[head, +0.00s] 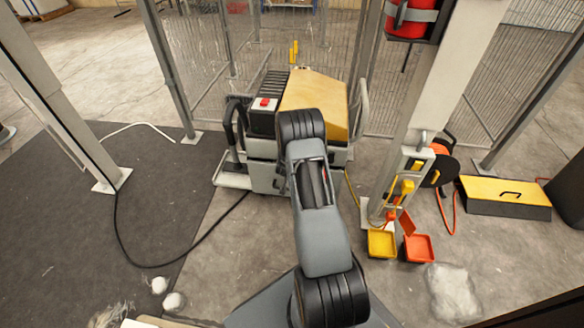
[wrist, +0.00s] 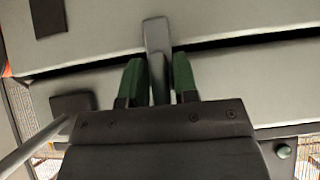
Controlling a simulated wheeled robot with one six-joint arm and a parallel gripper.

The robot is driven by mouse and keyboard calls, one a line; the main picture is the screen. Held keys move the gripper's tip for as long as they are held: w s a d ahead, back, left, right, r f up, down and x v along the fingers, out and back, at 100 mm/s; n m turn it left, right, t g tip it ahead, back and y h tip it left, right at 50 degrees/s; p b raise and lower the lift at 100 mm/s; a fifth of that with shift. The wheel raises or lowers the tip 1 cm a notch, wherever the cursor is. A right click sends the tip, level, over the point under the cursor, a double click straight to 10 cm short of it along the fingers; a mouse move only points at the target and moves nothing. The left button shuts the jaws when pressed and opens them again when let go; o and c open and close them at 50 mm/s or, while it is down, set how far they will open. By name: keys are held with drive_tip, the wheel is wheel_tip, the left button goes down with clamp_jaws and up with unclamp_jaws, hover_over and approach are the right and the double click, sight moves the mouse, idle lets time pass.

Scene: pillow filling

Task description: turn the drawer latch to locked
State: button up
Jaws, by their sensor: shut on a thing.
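The drawer latch (wrist: 156,38) is a dark grey bar in the wrist view. It stands nearly upright in the picture and crosses the dark gap between two light grey panels (wrist: 90,58). My gripper (wrist: 158,75) has green-padded fingers on either side of the latch's lower part and is shut on it. The gripper body covers the lower middle of that view. In the head view my arm reaches to the grey machine (head: 262,178) with the yellow cover (head: 315,90). It hides the gripper and the latch there.
A red button (head: 265,103) sits on the machine's black box. At the right are a pale post (head: 430,90), a yellow tray (head: 382,243), an orange tray (head: 419,247) and a yellow-lidded box (head: 505,190). A dark cable (head: 195,243) crosses the floor at the left.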

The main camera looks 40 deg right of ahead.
drive_tip(key=shift+w, duration=0.1)
drive_tip(key=o, duration=0.7)
drive_tip(key=shift+p+v, duration=2.5)
drive_tip(key=shift+v, duration=4.45)
drive_tip(key=shift+d, duration=0.1)
